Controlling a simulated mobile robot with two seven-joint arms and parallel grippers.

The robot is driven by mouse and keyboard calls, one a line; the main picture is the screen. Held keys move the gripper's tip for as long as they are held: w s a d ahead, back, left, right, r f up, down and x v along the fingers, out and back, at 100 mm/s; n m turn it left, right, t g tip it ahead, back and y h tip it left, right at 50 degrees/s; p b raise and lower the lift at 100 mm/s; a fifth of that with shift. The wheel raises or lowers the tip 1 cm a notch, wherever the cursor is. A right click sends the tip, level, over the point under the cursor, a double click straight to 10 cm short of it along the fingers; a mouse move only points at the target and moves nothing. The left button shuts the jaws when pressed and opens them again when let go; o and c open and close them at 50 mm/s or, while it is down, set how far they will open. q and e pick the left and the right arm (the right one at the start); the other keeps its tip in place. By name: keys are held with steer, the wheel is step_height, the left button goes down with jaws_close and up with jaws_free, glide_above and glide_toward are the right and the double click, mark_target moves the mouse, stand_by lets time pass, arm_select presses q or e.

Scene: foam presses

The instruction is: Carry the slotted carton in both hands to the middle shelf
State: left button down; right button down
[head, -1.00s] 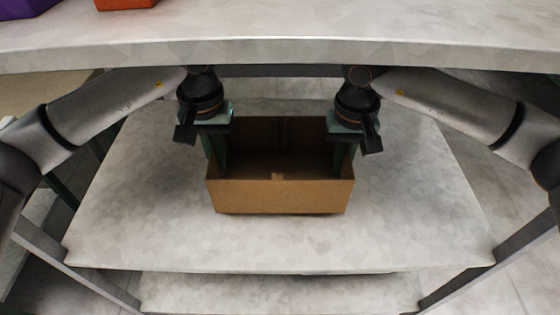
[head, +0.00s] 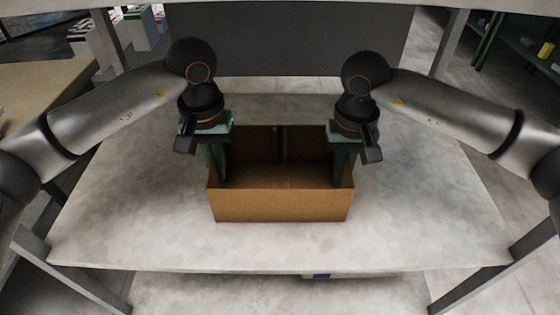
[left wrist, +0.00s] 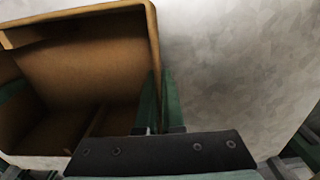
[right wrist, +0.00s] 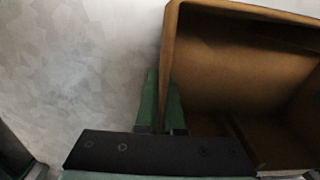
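The brown open-topped carton (head: 280,206) is upright over the grey middle shelf (head: 420,215), between the upper and lower boards. Dark vertical dividers show inside it. I cannot tell for sure whether its bottom touches the shelf. My left gripper (head: 218,165) is shut on the carton's left wall. In the left wrist view, its green fingers (left wrist: 160,105) lie on both sides of that wall. My right gripper (head: 342,165) is shut on the right wall, and the right wrist view shows its fingers (right wrist: 161,105) the same way. The carton's underside is hidden.
An upper shelf board (head: 300,4) crosses the top of the head view. A lower shelf (head: 240,292) shows beneath the front edge. Metal posts (head: 75,275) stand at the corners. A dark panel (head: 310,40) is behind. The middle shelf is bare around the carton.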

arm_select(q)
steer(key=c, duration=1.4)
jaws_free()
arm_select(e)
steer(key=c, duration=1.4)
jaws_free()
arm_select(q)
steer(key=o, duration=0.4)
steer(key=shift+c, duration=0.2)
arm_select(e)
steer(key=o, duration=0.4)
steer(key=shift+c, duration=0.2)
arm_select(q)
step_height(320, 180, up, 7)
steer(key=shift+r, duration=0.25)
arm_select(e)
steer(key=shift+r, duration=0.25)
step_height(320, 180, up, 7)
arm_select(q)
steer(key=shift+r, duration=0.1)
arm_select(e)
steer(key=shift+r, duration=0.1)
